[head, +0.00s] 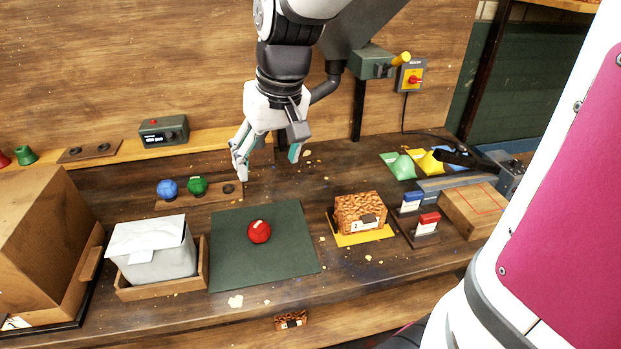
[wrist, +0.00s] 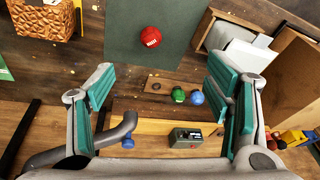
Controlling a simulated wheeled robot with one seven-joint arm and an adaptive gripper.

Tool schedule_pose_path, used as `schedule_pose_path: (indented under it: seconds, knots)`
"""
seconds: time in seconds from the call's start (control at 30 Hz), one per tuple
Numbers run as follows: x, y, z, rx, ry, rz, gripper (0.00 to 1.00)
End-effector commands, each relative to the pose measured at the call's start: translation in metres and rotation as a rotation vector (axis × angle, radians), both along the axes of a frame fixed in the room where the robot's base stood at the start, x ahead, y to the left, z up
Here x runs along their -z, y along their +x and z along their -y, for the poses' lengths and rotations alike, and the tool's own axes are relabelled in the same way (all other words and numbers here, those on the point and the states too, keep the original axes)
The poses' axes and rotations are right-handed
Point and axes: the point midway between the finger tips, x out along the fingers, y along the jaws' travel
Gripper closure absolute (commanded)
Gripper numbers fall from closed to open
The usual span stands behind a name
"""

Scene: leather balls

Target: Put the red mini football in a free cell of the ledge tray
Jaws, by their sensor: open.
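The red mini football (head: 259,231) lies on the dark green mat (head: 292,262) in the middle of the bench. In the wrist view the red ball (wrist: 151,36) is at the top, beyond the fingertips. My gripper (head: 266,160) is open and empty, above the back of the bench behind the mat, apart from the ball. Its two green-padded fingers (wrist: 160,82) also show in the wrist view. A brown tray (head: 90,151) with two dark, empty-looking cells lies on the back ledge at left. I take it as the ledge tray.
A bench tray (head: 212,195) holds a blue ball (head: 167,188) and a green ball (head: 197,186); its right cell is empty. A device (head: 163,131) stands on the ledge. A white bin (head: 152,250) and a patterned block (head: 360,212) flank the mat.

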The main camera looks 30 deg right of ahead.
Motion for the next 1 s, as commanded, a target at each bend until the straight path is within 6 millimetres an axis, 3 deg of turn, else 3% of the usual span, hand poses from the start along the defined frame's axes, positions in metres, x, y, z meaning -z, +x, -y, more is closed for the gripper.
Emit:
schedule_pose_path:
  seconds: [0.1, 0.3, 0.43, 0.6, 0.77, 0.87, 1.0]
  knots:
    - [-0.026, -0.039, -0.003, -0.008, -0.024, 0.060, 0.28]
    - [-0.048, -0.102, -0.004, -0.015, -0.060, 0.149, 0.28]
    - [-0.052, -0.133, -0.003, -0.014, -0.079, 0.196, 0.28]
    - [-0.052, -0.156, -0.001, -0.013, -0.093, 0.231, 0.26]
    - [-0.046, -0.153, -0.002, 0.019, -0.064, 0.218, 0.24]
    - [-0.036, -0.135, -0.005, 0.097, 0.004, 0.173, 0.24]
    - [-0.013, -0.094, -0.010, 0.282, 0.146, 0.078, 0.24]
